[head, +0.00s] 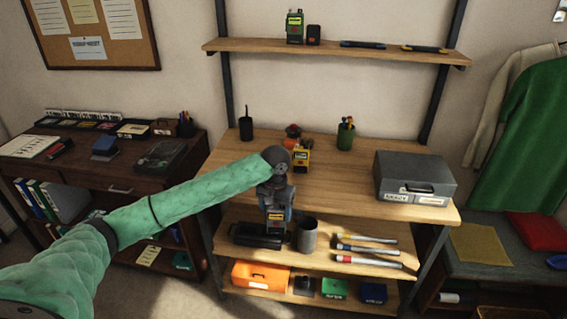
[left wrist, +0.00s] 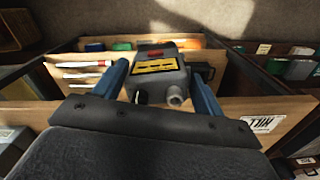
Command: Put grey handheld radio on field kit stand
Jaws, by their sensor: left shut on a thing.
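My left arm reaches in from the left, and its gripper (head: 275,200) is in front of the wooden workbench, just above the middle shelf. It is shut on a grey handheld radio (left wrist: 163,75) with a yellow panel and a red spot, seen between the two blue fingers in the left wrist view. In the head view the radio (head: 275,217) hangs below the gripper, partly covered by it. A black tray-like thing (head: 255,237) lies just below on the middle shelf; I cannot tell whether it is the field kit stand. My right gripper is out of view.
A grey mug (head: 307,236) and several tools share the middle shelf. An orange box (head: 262,275) sits below. A green radio (head: 294,28) stands on the wall shelf.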

